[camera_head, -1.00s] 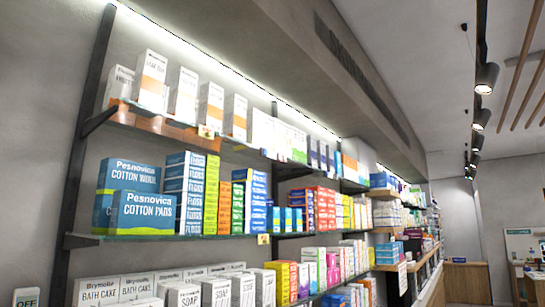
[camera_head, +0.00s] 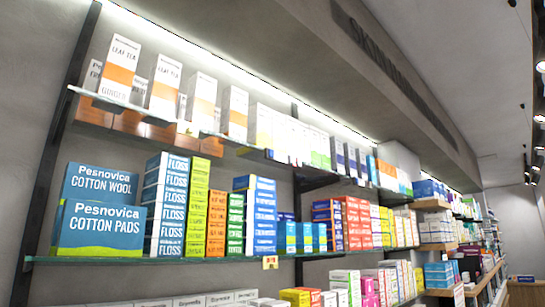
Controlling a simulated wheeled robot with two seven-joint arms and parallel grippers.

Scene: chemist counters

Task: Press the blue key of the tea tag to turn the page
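White and orange leaf tea boxes (camera_head: 118,70) stand upright in a row at the left of the top glass shelf. A small pale tag (camera_head: 187,128) hangs at the front edge of this shelf, below the tea boxes. It is too small for me to make out a blue key or its page. Neither of my grippers is in view.
The middle shelf (camera_head: 140,259) holds blue cotton boxes (camera_head: 97,224), stacked floss boxes (camera_head: 167,205) and other coloured packs. Another small tag (camera_head: 270,262) is on its edge. More boxes stand below. A wooden counter (camera_head: 487,280) runs along the right.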

